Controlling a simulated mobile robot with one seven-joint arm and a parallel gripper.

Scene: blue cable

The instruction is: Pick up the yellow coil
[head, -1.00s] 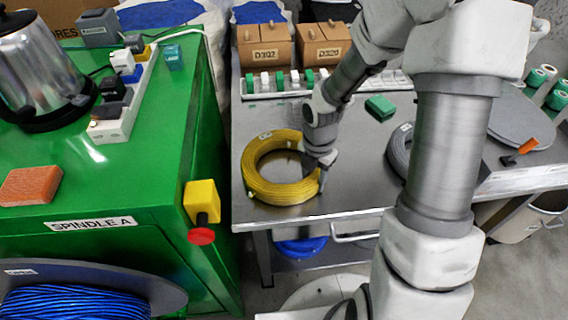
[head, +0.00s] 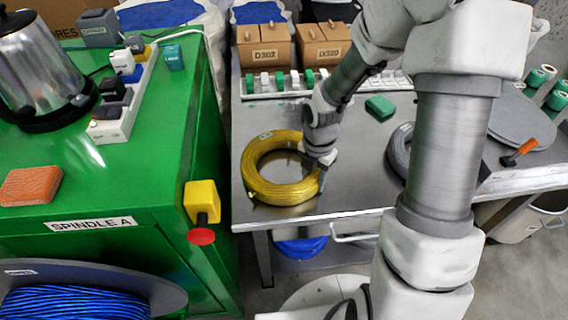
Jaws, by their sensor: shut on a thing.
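The yellow coil (head: 262,186) lies on the grey metal table (head: 352,186), near its front left corner. It is a thick ring of wound cable with a small label at its back left. My gripper (head: 321,178) is at the coil's right side, pointing down, and is shut on the ring there. The fingertips are small and partly hidden against the coil. The coil appears to rest on the tabletop; I cannot tell whether there is a gap under it.
A grey coil (head: 398,150) lies to the right, partly behind my arm. A green block (head: 380,107) and a power strip (head: 290,84) are behind. The green cabinet (head: 150,170) with a red knob (head: 201,236) stands close on the left. Cardboard boxes (head: 264,50) stand at the back.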

